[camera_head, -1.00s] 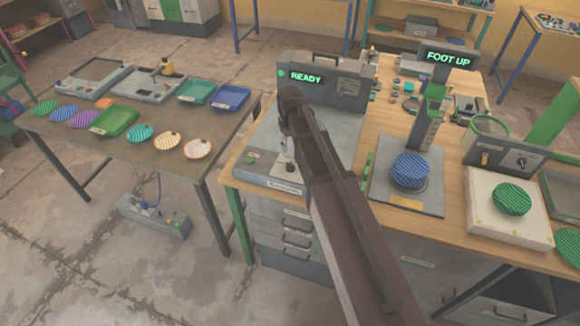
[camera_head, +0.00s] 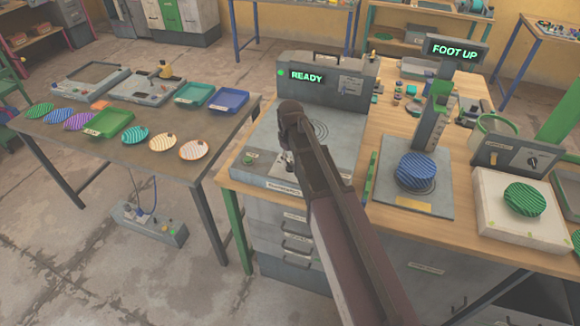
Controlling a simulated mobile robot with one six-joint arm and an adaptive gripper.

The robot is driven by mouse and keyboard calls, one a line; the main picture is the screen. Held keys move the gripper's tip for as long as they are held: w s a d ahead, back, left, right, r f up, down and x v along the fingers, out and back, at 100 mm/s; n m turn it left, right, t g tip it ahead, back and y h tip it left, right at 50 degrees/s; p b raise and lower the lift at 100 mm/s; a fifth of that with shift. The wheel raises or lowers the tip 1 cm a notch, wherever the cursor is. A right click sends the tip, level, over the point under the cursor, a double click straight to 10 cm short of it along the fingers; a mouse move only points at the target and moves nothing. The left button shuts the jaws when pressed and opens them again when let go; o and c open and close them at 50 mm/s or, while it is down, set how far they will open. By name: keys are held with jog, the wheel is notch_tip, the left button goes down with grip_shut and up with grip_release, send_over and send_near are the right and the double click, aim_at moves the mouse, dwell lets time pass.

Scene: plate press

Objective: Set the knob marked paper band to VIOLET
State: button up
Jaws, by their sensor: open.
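No knob can be read as marked paper band. A grey control box (camera_head: 505,157) at the right carries a dark round knob (camera_head: 533,161) with marks around it and a small label; the lettering and its setting are too small to read. My gripper (camera_head: 287,163) is above the left part of the workbench, in front of the grey machine (camera_head: 323,90) whose display reads READY. It is well left of the control box. The arm hides part of it; its jaws are open, with nothing seen between them.
A blue striped disc (camera_head: 417,170) sits on the press beneath a FOOT UP sign (camera_head: 454,51). A green striped disc (camera_head: 525,199) lies on a white block (camera_head: 487,222) in front of the control box. The left table (camera_head: 150,172) holds several striped discs and trays.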

jog(key=shift+f+b, duration=0.6)
jog(key=shift+f, duration=0.25)
grip_shut()
